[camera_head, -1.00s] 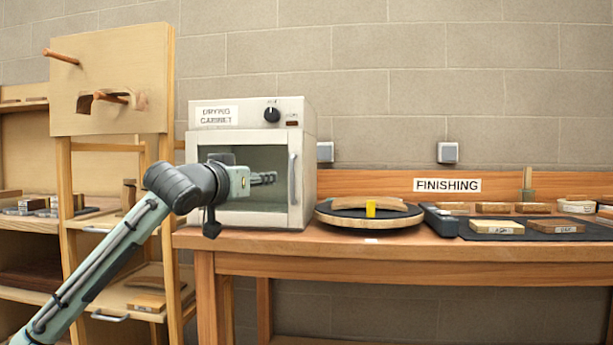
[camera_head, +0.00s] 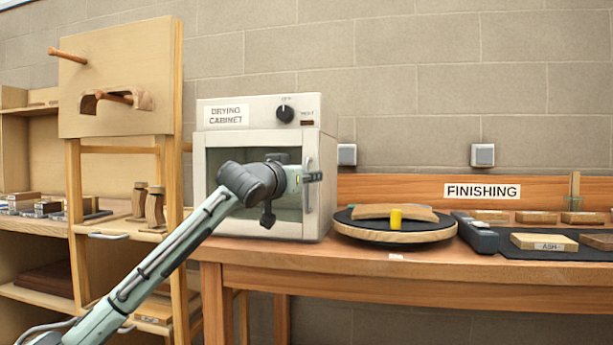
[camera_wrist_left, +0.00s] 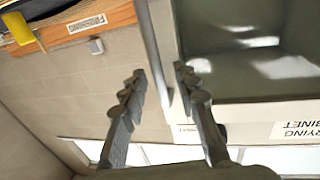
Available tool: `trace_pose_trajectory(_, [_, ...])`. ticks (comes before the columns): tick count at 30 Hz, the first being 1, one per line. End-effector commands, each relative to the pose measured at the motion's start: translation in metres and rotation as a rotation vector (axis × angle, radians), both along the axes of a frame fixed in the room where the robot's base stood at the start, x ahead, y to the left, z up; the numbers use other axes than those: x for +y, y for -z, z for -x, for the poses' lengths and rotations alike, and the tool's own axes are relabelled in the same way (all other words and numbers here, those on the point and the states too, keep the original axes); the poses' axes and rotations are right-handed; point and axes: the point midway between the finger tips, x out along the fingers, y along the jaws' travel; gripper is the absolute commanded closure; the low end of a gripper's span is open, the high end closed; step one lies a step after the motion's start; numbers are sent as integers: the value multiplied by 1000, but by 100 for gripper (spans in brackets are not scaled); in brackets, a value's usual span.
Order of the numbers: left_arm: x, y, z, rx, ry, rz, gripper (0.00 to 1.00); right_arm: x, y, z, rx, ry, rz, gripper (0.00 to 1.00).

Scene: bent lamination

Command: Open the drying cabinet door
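The drying cabinet (camera_head: 255,115) is a white box with a dark glass door (camera_head: 225,165), which is closed. Its upright bar handle (camera_head: 307,205) is on the door's right side. My left gripper (camera_head: 314,177) is in front of the door at the handle. In the left wrist view, the gripper (camera_wrist_left: 160,80) has its fingers apart, and the handle (camera_wrist_left: 152,40) runs between the fingertips with gaps visible on both sides. The cabinet door also shows there (camera_wrist_left: 240,55). My right gripper is not in view.
A round turntable (camera_head: 395,236) with a curved wood piece and a yellow block stands right of the cabinet on the wooden bench (camera_head: 400,268). A wooden rack (camera_head: 120,75) with pegs stands to the left. Wood samples lie at the right on a dark mat.

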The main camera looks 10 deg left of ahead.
Motion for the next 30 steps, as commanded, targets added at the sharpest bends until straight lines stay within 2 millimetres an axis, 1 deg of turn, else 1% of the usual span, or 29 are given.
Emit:
trace_pose_trajectory(3, [0, 0, -3, 0, -1, -1, 70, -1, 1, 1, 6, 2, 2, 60])
trace_pose_trajectory(8, [0, 0, -3, 0, -1, -1, 70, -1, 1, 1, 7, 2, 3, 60])
trace_pose_trajectory(9, [0, 0, -3, 0, 0, -1, 71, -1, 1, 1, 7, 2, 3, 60])
trace_pose_trajectory(16, [0, 0, -3, 0, 0, 0, 100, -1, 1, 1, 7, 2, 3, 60])
trace_pose_trajectory(30, [0, 0, -2, 0, 1, 0, 100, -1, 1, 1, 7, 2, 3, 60])
